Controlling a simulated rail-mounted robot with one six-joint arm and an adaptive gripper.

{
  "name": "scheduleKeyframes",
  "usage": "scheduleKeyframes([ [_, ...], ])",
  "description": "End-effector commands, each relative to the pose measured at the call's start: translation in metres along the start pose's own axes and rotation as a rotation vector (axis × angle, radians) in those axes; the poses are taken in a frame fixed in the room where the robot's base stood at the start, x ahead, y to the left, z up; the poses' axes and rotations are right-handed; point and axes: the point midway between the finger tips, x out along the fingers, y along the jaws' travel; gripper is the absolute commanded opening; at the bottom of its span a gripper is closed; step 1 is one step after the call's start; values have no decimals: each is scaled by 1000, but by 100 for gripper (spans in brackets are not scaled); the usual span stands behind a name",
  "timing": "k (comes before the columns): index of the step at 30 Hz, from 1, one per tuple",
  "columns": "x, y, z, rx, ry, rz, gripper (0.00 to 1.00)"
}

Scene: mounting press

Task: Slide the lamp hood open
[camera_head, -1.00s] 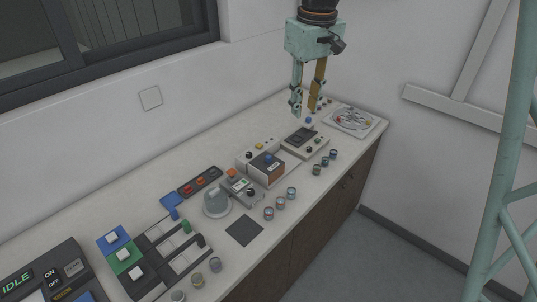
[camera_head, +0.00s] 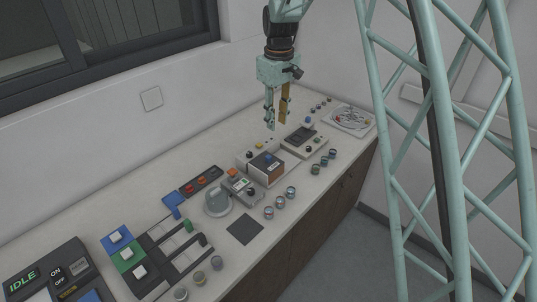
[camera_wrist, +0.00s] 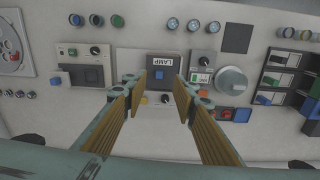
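The lamp hood (camera_head: 270,176) is a box with a dark top, brown front and blue knob (camera_head: 267,158), on a white base in mid-counter. In the wrist view the hood (camera_wrist: 152,62) is ahead, with an upside-down LAMP label (camera_wrist: 161,61) and the blue knob (camera_wrist: 161,74) between the fingers. My gripper (camera_head: 276,125) is open and empty, in the air above the counter, behind the hood in the head view. Its two fingers (camera_wrist: 160,88) stand apart in the wrist view and do not touch the hood. I cannot tell whether the hood is shut.
A device with a dark screen (camera_head: 299,138) stands right of the hood, and a grey round dial (camera_head: 217,203) to its left. Several small jars (camera_head: 291,193) line the front edge. A round tray (camera_head: 352,118) lies at the far end. A wall runs behind the counter.

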Motion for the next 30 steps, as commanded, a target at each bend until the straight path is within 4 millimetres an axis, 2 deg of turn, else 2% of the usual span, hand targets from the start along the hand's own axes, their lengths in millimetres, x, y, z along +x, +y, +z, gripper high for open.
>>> scheduleKeyframes([
  [6,34,0,-25,-44,-16,-10,26],
  [12,54,0,-38,-71,-23,-15,26],
  [17,61,0,-42,-78,-26,-17,26],
  [30,62,0,-42,-79,-26,-17,26],
])
